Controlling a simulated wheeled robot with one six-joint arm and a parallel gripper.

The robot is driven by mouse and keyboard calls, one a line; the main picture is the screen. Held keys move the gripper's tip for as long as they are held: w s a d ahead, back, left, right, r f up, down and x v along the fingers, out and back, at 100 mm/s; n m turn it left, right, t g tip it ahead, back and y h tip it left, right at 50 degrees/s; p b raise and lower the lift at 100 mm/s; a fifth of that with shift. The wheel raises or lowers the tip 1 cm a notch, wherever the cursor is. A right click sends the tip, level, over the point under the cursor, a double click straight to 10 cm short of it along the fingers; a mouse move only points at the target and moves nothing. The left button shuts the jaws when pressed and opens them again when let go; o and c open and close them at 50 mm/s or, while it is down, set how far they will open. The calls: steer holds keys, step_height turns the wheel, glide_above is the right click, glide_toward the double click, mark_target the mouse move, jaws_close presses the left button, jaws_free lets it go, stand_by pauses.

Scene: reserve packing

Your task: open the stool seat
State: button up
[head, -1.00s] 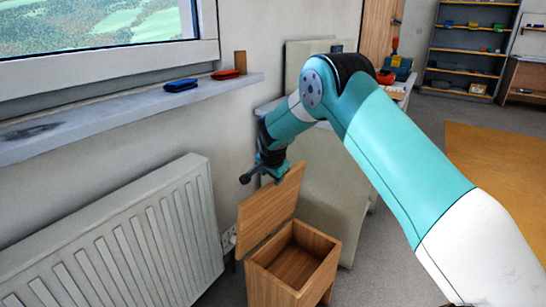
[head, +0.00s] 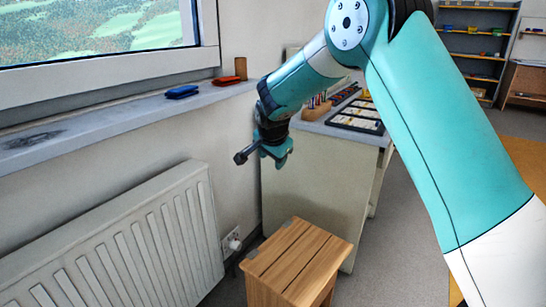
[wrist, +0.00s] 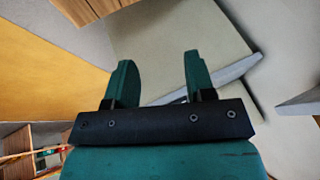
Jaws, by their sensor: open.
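The wooden stool (head: 297,262) stands on the floor at the bottom of the head view, between the radiator and a pale cabinet. Its slatted seat lies flat and shut over the box, so the inside is hidden. My gripper (head: 280,158) is well above the stool, in front of the cabinet, apart from the seat. In the wrist view my gripper (wrist: 159,68) has its two green fingers spread with nothing between them. A wooden piece at the top left edge of that view may be the stool, but I cannot tell.
A white radiator (head: 130,250) stands left of the stool, with a wall socket (head: 232,243) beside it. The pale cabinet (head: 318,185) behind carries trays and a pegged block. Blue (head: 182,92) and red (head: 227,80) items lie on the windowsill (head: 110,122).

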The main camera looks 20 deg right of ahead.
steer(key=s+a+r+n+g+y, duration=0.1)
steer(key=s+a+r+n, duration=0.1)
steer(key=s+a+n, duration=0.35)
steer(key=s+a+r+n+y, duration=0.2)
steer(key=s+r, duration=0.1)
steer(key=s, duration=0.5)
steer(key=s+a+r+n+g+y, duration=0.1)
steer(key=s+a+r+n, duration=0.15)
steer(key=s, duration=0.45)
steer(key=s+a+r+n+g+y, duration=0.15)
steer(key=s+n, duration=0.35)
steer(key=s, duration=0.5)
steer(key=s+a+n+g+y, duration=0.1)
steer(key=s+a+n+g, duration=0.3)
steer(key=s, duration=0.6)
step_height(320, 180, up, 15)
steer(key=n+t+p, duration=0.1)
steer(key=t+p, duration=0.1)
steer(key=p, duration=1.3)
steer(key=shift+w+d+p, duration=0.25)
steer(key=shift+d+p, duration=0.15)
steer(key=shift+d, duration=0.05)
steer(key=shift+r, duration=0.3)
steer(key=shift+c, duration=1)
steer(key=shift+f, duration=0.1)
steer(key=c, duration=0.7)
jaws_close()
